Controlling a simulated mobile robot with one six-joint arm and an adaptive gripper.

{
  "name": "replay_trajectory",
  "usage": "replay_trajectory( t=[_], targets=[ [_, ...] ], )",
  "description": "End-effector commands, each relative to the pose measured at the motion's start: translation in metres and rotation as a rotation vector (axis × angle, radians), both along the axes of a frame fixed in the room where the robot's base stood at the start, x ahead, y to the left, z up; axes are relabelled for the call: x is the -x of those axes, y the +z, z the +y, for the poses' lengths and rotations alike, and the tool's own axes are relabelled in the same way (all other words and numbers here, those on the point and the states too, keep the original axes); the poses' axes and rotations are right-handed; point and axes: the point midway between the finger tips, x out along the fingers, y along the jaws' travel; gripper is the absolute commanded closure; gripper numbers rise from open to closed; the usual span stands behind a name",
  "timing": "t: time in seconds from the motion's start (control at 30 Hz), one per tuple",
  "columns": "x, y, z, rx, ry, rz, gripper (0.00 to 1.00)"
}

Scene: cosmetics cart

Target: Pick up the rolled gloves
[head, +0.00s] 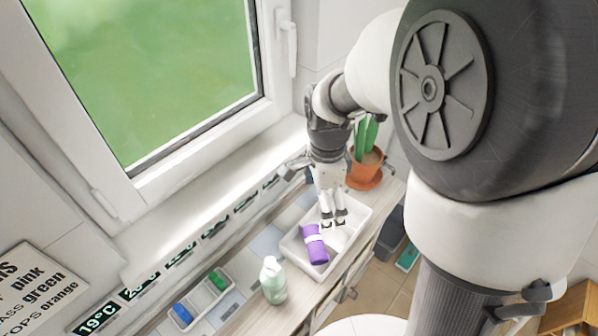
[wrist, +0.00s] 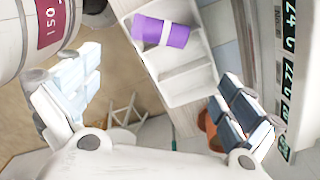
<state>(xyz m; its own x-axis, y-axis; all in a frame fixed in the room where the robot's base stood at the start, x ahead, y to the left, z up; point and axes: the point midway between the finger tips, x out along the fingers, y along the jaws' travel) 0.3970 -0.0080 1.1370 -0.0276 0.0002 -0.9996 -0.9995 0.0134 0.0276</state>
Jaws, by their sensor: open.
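The rolled gloves are a purple roll with a white band (head: 318,252), lying in a white tray (head: 343,262) on the cart. In the wrist view the roll (wrist: 178,37) lies near the top, in the upper part of the compartmented tray (wrist: 182,98). My gripper (head: 334,224) is over the tray, just beyond the roll in the head view. In the wrist view its fingers (wrist: 155,95) are spread wide with nothing between them. The gripper is apart from the roll.
A pale green bottle (head: 273,281) stands beside the tray. A small tray holds a blue roll (head: 181,313) and a green roll (head: 218,280). A potted cactus (head: 365,165) stands behind my gripper. The window wall and its sill (head: 215,205) border the cart.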

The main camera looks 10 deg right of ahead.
Motion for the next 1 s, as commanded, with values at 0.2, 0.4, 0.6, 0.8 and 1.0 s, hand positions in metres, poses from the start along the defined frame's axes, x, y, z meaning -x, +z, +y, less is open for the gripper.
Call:
replay_trajectory(
  t=[0.2, 0.4, 0.6, 0.8, 1.0],
  targets=[
    [0.004, -0.049, 0.000, 0.000, 0.001, 0.007, 0.00],
    [0.005, -0.091, 0.001, 0.000, 0.002, 0.006, 0.00],
    [0.005, -0.113, 0.001, 0.000, 0.003, 0.003, 0.00],
    [0.005, -0.122, 0.003, 0.000, 0.003, 0.002, 0.00],
    [0.007, -0.151, 0.012, 0.000, 0.005, 0.005, 0.00]
  ],
)
